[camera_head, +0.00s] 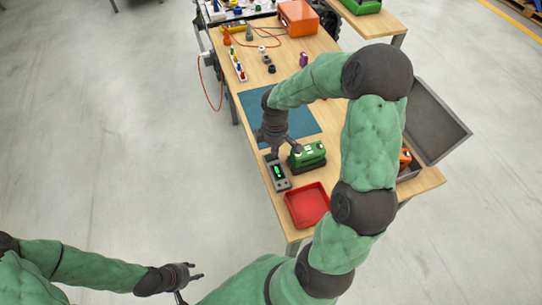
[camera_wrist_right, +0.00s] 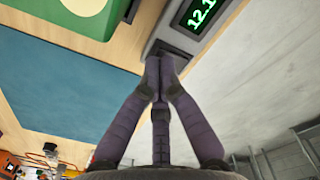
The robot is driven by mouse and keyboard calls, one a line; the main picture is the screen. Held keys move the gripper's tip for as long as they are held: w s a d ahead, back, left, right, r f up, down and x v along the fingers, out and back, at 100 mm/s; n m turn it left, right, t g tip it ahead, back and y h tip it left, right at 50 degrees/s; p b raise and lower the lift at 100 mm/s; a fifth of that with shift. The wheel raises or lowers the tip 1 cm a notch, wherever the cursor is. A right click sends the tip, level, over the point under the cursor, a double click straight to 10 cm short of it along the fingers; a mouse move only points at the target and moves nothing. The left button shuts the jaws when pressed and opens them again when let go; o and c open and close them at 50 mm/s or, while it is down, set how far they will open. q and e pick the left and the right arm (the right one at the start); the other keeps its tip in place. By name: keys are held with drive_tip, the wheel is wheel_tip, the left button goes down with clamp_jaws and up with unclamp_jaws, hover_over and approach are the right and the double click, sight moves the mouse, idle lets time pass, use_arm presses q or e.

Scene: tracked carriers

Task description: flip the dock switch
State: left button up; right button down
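The dock is a small grey box with a lit green display (camera_head: 278,172) near the table's left edge. In the right wrist view its display (camera_wrist_right: 200,13) reads 12.1, cut off by the frame's top edge. My right gripper (camera_wrist_right: 165,65) has its fingers drawn together, with nothing seen between them. Their tips overlap the dock's near end in that view; I cannot tell whether they touch it. In the head view my right gripper (camera_head: 280,150) is just behind the dock. My left gripper (camera_head: 190,281) is open and empty, away from the table.
A green carrier (camera_head: 307,156) stands right beside the dock. A red tray (camera_head: 308,205) is in front, and a blue mat (camera_head: 300,121) lies behind. The floor left of the table is clear.

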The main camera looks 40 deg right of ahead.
drive_tip(key=shift+f+b, duration=0.35)
drive_tip(key=shift+f, duration=0.2)
idle(0.4)
drive_tip(key=shift+r+p, duration=3.1)
drive_tip(key=shift+r, duration=0.45)
drive_tip(key=shift+a+f, duration=0.1)
drive_tip(key=shift+f, duration=0.05)
